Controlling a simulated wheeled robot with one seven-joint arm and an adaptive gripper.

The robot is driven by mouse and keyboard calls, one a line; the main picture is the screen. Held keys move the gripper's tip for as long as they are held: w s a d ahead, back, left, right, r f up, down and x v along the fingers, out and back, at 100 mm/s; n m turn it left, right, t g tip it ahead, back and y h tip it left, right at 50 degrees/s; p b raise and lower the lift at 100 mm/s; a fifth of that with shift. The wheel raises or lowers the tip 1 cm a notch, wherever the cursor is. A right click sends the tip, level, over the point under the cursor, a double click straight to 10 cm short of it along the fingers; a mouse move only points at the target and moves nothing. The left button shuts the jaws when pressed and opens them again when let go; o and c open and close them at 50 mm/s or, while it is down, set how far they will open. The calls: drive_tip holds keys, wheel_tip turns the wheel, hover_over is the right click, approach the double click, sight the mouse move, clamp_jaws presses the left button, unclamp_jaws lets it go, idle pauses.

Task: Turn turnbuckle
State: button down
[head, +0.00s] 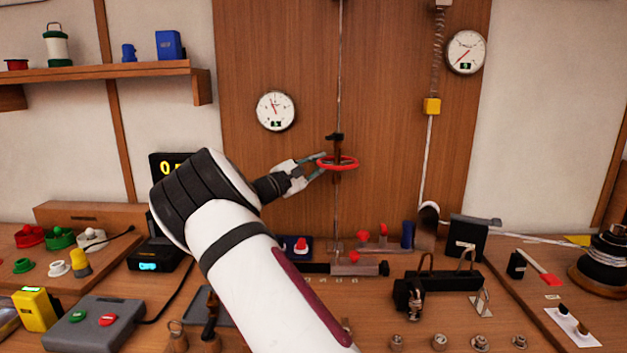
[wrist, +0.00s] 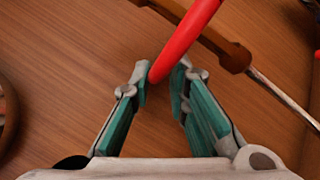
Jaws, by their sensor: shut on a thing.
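Part of the ring is hidden by the fingers.
A round gauge (head: 275,111) is on the panel left of the line, and another gauge (head: 466,52) is at upper right. The bench below holds several fittings, including a black bracket (head: 445,281) and a grey button box (head: 93,322).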

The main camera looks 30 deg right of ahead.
drive_tip(key=shift+w+d+r+m+g+b, duration=0.15)
drive_tip(key=shift+m+g+b, duration=0.3)
drive_tip(key=shift+g+b, duration=0.4)
drive_tip(key=shift+w+d+m+g+b, duration=0.1)
drive_tip(key=shift+d+m+g+b, duration=0.1)
drive_tip(key=shift+m+g+b, duration=0.45)
drive_tip(key=shift+w+d+r+m+g+b, duration=0.15)
drive_tip(key=shift+m+g+b, duration=0.15)
drive_tip(key=shift+g+b, duration=0.7)
drive_tip(key=shift+d+m+g+b, duration=0.2)
drive_tip(key=shift+m+g+b, duration=0.2)
drive_tip(key=shift+g+b, duration=0.4)
drive_tip(key=shift+r+g, duration=0.15)
drive_tip(key=shift+g, duration=0.15)
drive_tip(key=c, duration=1.7)
unclamp_jaws()
drive_tip(key=shift+o, duration=0.2)
drive_tip(key=shift+f, duration=0.2)
drive_tip(key=shift+a, duration=0.1)
drive_tip(key=v, duration=1.1)
drive_tip(key=shift+a, duration=0.4)
